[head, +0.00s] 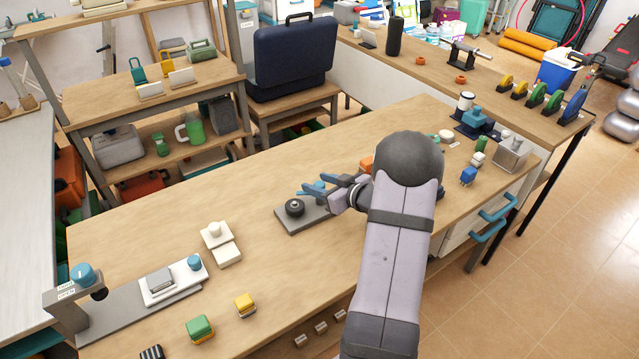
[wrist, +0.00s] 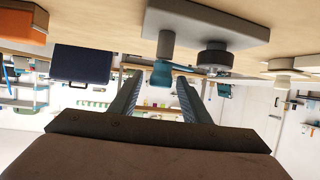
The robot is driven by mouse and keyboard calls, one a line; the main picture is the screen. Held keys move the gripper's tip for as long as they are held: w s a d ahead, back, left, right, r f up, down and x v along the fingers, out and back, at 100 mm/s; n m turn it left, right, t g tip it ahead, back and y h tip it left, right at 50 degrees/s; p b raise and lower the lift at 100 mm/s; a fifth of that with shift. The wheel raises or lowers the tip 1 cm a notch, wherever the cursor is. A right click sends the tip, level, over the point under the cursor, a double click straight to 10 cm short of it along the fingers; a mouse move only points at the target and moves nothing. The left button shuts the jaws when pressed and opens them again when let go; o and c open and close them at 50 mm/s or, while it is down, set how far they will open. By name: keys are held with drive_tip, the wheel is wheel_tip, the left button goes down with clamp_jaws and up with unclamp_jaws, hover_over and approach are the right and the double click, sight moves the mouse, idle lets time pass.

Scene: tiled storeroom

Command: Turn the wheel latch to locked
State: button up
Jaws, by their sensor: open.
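A grey base plate (head: 298,224) on the wooden bench carries a round black wheel (head: 294,207) and a teal knob (head: 318,187); this looks like the wheel latch, but no marking on it is readable. The wrist view is upside down and shows the plate (wrist: 205,22), the black wheel (wrist: 215,58) and the teal knob (wrist: 162,72). My gripper (head: 334,190) is open and empty, at the plate's right end. In the wrist view the teal knob appears between my fingertips (wrist: 158,84), the wheel beyond the right finger. Whether a finger touches the knob cannot be told.
White blocks (head: 221,244) stand left of the plate. A labelled post with a teal knob (head: 85,275) and a grey rail are at the bench's far left. Green (head: 200,328) and yellow (head: 245,304) blocks lie near the front. Bench left of the plate is mostly clear.

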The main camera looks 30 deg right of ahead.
drive_tip(key=c, duration=1)
drive_tip(key=shift+c, duration=0.2)
drive_tip(key=shift+r+n+y+p, duration=0.15)
drive_tip(key=shift+n+y+p, duration=0.2)
drive_tip(key=shift+p, duration=0.25)
drive_tip(key=shift+y+p, duration=0.25)
drive_tip(key=shift+p, duration=0.05)
drive_tip(key=shift+n+g+y+p, duration=0.3)
drive_tip(key=shift+n+y+p, duration=0.4)
drive_tip(key=shift+n+p, duration=0.1)
drive_tip(key=n+g+y, duration=0.1)
drive_tip(key=n+y, duration=0.1)
drive_tip(key=shift+n+y+p, duration=0.25)
drive_tip(key=shift+y+p, duration=0.1)
drive_tip(key=shift+y, duration=0.05)
drive_tip(key=shift+n+g+y, duration=0.4)
drive_tip(key=shift+n+y, duration=0.1)
